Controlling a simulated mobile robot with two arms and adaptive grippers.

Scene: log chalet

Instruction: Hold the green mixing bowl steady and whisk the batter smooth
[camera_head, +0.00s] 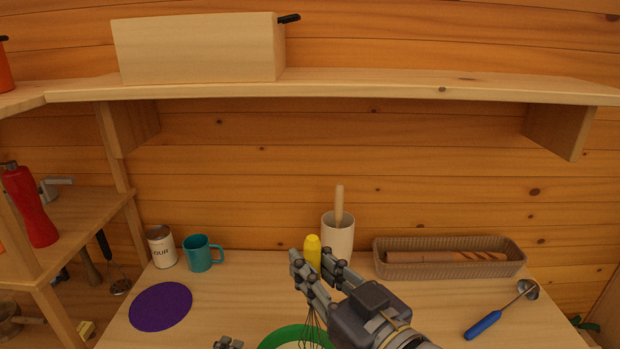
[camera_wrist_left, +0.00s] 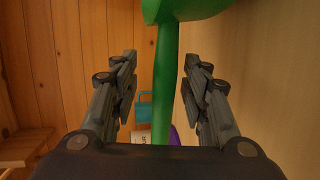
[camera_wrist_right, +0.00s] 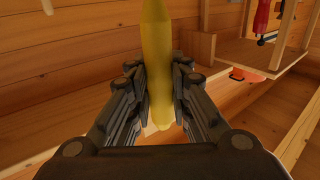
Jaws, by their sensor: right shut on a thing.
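The green mixing bowl (camera_head: 272,340) sits at the bottom edge of the head view, mostly cut off, with pale batter (camera_head: 290,346) just showing inside. My right gripper (camera_head: 328,272) is shut on the yellow handle of the whisk (camera_head: 312,246); the handle also stands between its fingers in the right wrist view (camera_wrist_right: 158,60). The whisk's wires point down over the bowl; their lower ends are hidden. My left gripper (camera_head: 228,343) is just left of the bowl. In the left wrist view its fingers (camera_wrist_left: 163,85) are apart, with the bowl's green edge (camera_wrist_left: 167,60) between them and gaps on both sides.
A purple mat (camera_head: 160,306), a flour can (camera_head: 161,246) and a teal mug (camera_head: 202,253) are at the left. A white crock (camera_head: 338,238) and a basket with a rolling pin (camera_head: 450,270) stand behind. A blue-handled ladle (camera_head: 500,312) lies right. A shelf (camera_head: 350,84) hangs above.

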